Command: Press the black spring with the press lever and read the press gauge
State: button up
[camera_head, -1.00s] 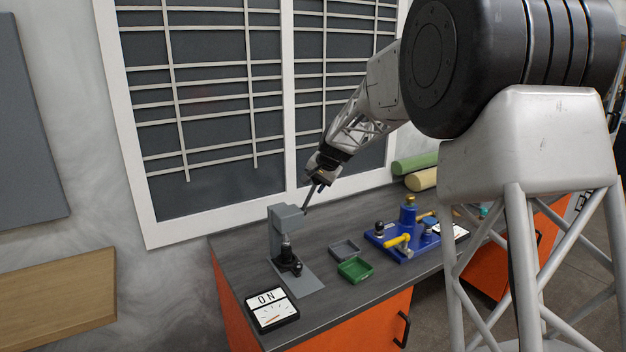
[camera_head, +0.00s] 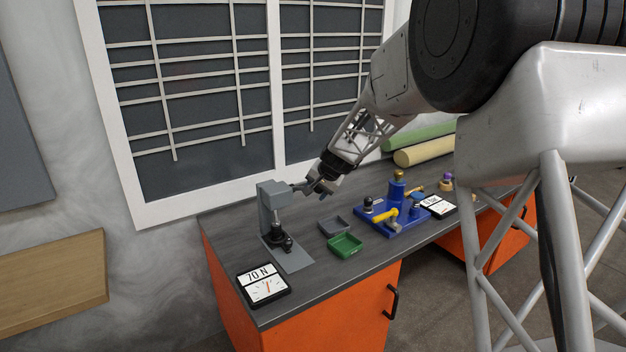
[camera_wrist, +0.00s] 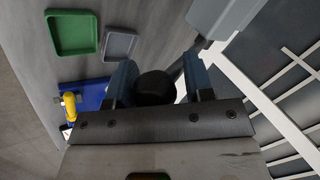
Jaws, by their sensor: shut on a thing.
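The grey press (camera_head: 273,195) stands at the left of the bench. Its press lever (camera_head: 301,187) now points roughly level out to the right. My gripper (camera_head: 322,186) is at the lever's end; in the wrist view my gripper (camera_wrist: 160,85) is shut on the lever's black round knob (camera_wrist: 155,88), one finger on each side. The black spring (camera_head: 283,243) appears low under the press ram; its coils are too small to make out. The press gauge (camera_head: 264,284) lies at the bench's front left, reads 70 N, and its red needle stands nearly upright.
A grey tray (camera_head: 334,226) and a green tray (camera_head: 345,245) lie right of the press. A blue fixture (camera_head: 393,222) with a yellow handle (camera_head: 383,217) and a second gauge (camera_head: 438,206) sit farther right. Green and cream rolls (camera_head: 425,151) lie at the back. The window is behind the press.

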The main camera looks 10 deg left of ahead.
jog(key=shift+o, duration=0.4)
jog(key=shift+s+d+f, duration=0.1)
jog(key=shift+s+f, duration=0.05)
jog(key=shift+f, duration=0.5)
jog(key=shift+s+d+f, duration=0.1)
jog(key=shift+s+f, duration=0.05)
jog(key=shift+f, duration=0.5)
jog(key=o, duration=1)
jog(key=shift+r, duration=0.15)
jog(key=shift+w+r, duration=0.1)
jog(key=shift+r, duration=0.05)
jog(key=shift+d+r, duration=0.15)
jog(key=shift+r, duration=0.2)
jog(key=shift+v, duration=3.4)
